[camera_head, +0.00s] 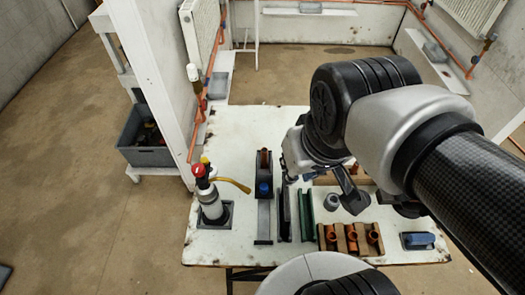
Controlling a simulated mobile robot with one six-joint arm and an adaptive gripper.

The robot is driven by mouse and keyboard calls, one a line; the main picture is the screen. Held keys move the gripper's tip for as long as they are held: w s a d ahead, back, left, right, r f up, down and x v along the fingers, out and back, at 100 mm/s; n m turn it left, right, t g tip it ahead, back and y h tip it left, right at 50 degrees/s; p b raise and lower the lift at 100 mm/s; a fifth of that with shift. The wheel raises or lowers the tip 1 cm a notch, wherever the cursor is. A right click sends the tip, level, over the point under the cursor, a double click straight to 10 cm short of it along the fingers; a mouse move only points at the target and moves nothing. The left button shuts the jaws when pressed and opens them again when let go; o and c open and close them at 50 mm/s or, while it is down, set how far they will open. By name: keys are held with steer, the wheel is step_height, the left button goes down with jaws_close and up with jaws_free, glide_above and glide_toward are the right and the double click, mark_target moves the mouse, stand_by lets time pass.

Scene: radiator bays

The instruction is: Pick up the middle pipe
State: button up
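Three copper-orange pipe pieces stand in a row in a brown slotted holder (341,243) at the table's front: a left one (330,235), a middle one (352,238) and a right one (373,235). My gripper (355,200) hangs above the table just behind this row, apart from the pieces. One dark finger shows clearly; my arm covers much of the rest, so its opening is unclear. I see nothing held in it. Another brown holder (326,181) with a copper piece (355,169) lies farther back, partly hidden by my gripper.
On the white table (232,137) stand a red-topped torch bottle (211,203), a grey stand with a blue knob (264,189), dark and green bars (306,215), a small grey cylinder (332,201) and a blue block (418,239). A white post (150,75) rises at the left. The table's back left is clear.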

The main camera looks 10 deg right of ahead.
steer(key=o, duration=0.5)
steer(key=shift+g, duration=0.9)
steer(key=w+p, duration=0.1)
steer(key=w, duration=0.2)
steer(key=w+r+p, duration=0.1)
steer(key=w+p, duration=0.1)
steer(key=w, duration=0.2)
steer(key=w+p, duration=0.1)
steer(key=w, duration=0.3)
steer(key=shift+w+r+p, duration=0.1)
steer(key=shift+r+p, duration=0.25)
steer(key=shift+c, duration=0.2)
steer(key=g+p, duration=0.2)
steer(key=p, duration=0.4)
glide_above(264, 150)
step_height(264, 150, down, 10)
steer(key=f+b, duration=0.1)
steer(key=f, duration=1)
steer(key=shift+d+f+b, duration=0.2)
steer(key=shift+f+b, duration=0.15)
steer(key=shift+f, duration=0.05)
steer(key=shift+a+f+b, duration=0.15)
steer(key=shift+f+b, duration=0.2)
steer(key=shift+f, duration=2.65)
